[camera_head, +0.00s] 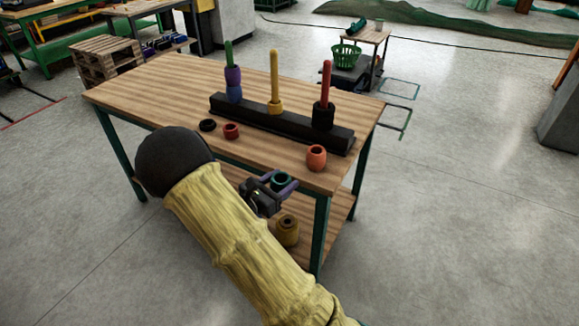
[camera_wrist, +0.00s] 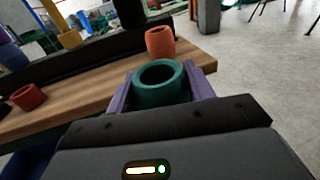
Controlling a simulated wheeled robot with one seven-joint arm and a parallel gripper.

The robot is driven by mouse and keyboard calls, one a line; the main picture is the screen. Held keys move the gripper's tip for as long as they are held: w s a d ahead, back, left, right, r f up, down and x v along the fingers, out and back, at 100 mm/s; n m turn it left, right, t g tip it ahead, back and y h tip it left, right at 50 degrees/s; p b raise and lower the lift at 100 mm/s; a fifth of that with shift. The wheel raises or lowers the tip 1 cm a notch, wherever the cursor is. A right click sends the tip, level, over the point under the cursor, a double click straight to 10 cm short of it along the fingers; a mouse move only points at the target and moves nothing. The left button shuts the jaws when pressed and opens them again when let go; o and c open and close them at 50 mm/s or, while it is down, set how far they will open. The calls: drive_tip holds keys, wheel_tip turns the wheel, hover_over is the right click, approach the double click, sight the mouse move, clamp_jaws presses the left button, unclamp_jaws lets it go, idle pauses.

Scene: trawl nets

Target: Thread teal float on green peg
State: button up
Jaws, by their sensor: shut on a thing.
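My gripper (camera_head: 280,182) is shut on the teal float (camera_wrist: 160,84), a short hollow ring held upright between purple fingers. The float also shows in the head view (camera_head: 281,178), near the table's front right edge. The green peg (camera_head: 229,52) stands at the left end of the black peg bar, with a purple float (camera_head: 233,76) and a blue float (camera_head: 235,93) around it. Its top is bare. My gripper is apart from the peg, in front and to the right of it.
On the black bar (camera_head: 255,117) a yellow peg (camera_head: 274,70) carries a yellow float and a red peg (camera_head: 326,80) carries black floats. An orange float (camera_head: 316,157), a red float (camera_head: 231,131) and a black float (camera_head: 207,125) lie on the table. A yellow float (camera_head: 287,230) sits lower down.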

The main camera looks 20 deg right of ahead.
drive_tip(key=s+a+f+n+t+y, duration=0.1)
drive_tip(key=s+a+f, duration=0.1)
drive_tip(key=f, duration=0.4)
drive_tip(key=s+a+f+n+t+y, duration=0.1)
drive_tip(key=s+a+f+t, duration=0.1)
drive_tip(key=a+f, duration=0.3)
drive_tip(key=shift+s+f+n, duration=0.3)
drive_tip(key=shift+s+f, duration=0.4)
drive_tip(key=shift+f, duration=0.2)
drive_tip(key=shift+w+a, duration=0.1)
